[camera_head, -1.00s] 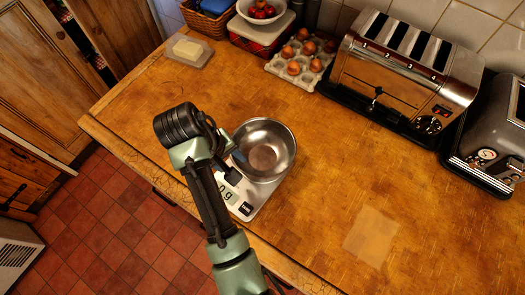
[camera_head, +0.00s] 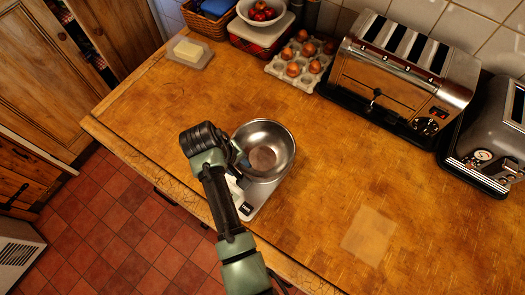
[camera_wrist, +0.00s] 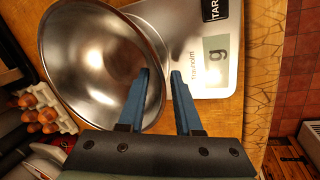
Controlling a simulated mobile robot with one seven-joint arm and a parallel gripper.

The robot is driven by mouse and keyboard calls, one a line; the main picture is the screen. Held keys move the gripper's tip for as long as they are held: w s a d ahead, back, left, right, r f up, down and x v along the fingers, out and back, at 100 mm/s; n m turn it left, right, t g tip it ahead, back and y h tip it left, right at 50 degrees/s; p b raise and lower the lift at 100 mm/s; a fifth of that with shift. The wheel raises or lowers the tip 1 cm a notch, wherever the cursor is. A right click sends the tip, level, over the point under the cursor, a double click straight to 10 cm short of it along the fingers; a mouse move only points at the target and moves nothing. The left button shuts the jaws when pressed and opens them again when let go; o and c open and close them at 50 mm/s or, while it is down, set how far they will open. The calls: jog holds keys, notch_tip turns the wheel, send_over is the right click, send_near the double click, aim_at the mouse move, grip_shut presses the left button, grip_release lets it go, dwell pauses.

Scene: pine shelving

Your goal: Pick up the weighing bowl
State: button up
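The weighing bowl (camera_head: 268,145) is a shiny, empty steel bowl sitting upright on a white kitchen scale (camera_head: 258,203) near the counter's front edge. In the wrist view the bowl (camera_wrist: 88,55) fills the left side, and the scale (camera_wrist: 215,75) with its display is at the right. My gripper (camera_wrist: 160,72) is open, with two blue fingers. One finger appears over the bowl's inside and the other outside it, with the near rim between them in the picture. I cannot tell whether either finger touches the rim. In the head view my gripper (camera_head: 241,168) is at the bowl's left side, partly hidden by my wrist.
A toaster (camera_head: 395,75) and a grey appliance (camera_head: 490,150) stand at the back right. An egg tray (camera_head: 285,72), a fruit bowl (camera_head: 262,22) and a butter dish (camera_head: 190,55) are at the back. The wooden counter (camera_head: 340,150) right of the bowl is clear.

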grip_shut()
dwell(1.2)
